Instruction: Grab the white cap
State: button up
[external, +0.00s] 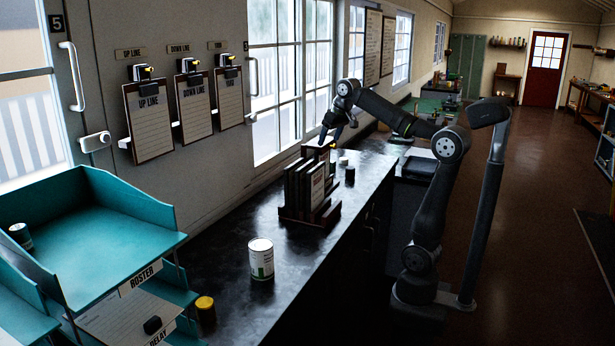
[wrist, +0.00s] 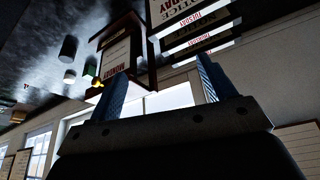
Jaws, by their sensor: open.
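A small white thing, likely the white cap (external: 343,160), sits on the dark counter just behind and right of the board rack in the external view. In the wrist view a small white round thing (wrist: 70,76) shows at the left, outside the span of the fingers. My gripper (external: 325,141) is above the far end of the rack, left of and above the cap and apart from it. Its two blue fingers (wrist: 160,82) stand wide apart in the wrist view, with nothing clearly held between them.
The dark rack (external: 325,217) of notice boards stands upright close below my gripper. A small black cylinder (external: 350,174) stands beside the cap. A white and green tin (external: 261,259) stands nearer on the counter (external: 225,262). The window wall is close on the left.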

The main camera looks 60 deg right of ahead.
jog(key=w+d+m, duration=0.1)
jog(key=w+d, duration=0.1)
jog(key=d, duration=0.2)
jog(key=w+d+m+h, duration=0.1)
jog(key=w+d+m, duration=0.1)
jog(key=d, duration=0.3)
jog(key=w+d+m, duration=0.2)
jog(key=w+d, duration=0.2)
jog(key=d, duration=0.1)
jog(key=shift+w, duration=0.1)
jog(key=w+d+f+m, duration=0.1)
jog(key=d, duration=0.4)
jog(key=w+d+f+m+h, duration=0.1)
jog(key=d, duration=0.3)
jog(key=w+d+f+m+h, duration=0.1)
jog(key=d+m, duration=0.1)
jog(key=d, duration=0.3)
jog(key=shift+w+d, duration=0.15)
jog(key=shift+d, duration=0.15)
jog(key=d+f+m+h, duration=0.1)
jog(key=d+f, duration=0.3)
jog(key=d, duration=0.5)
jog(key=g, duration=0.2)
send_near(344, 158)
jog(key=f, duration=0.2)
jog(key=f+h, duration=0.1)
jog(key=shift+a, duration=0.25)
jog(key=shift+d+x, duration=0.25)
jog(key=shift+x, duration=2.7)
jog(key=shift+w+r, duration=0.15)
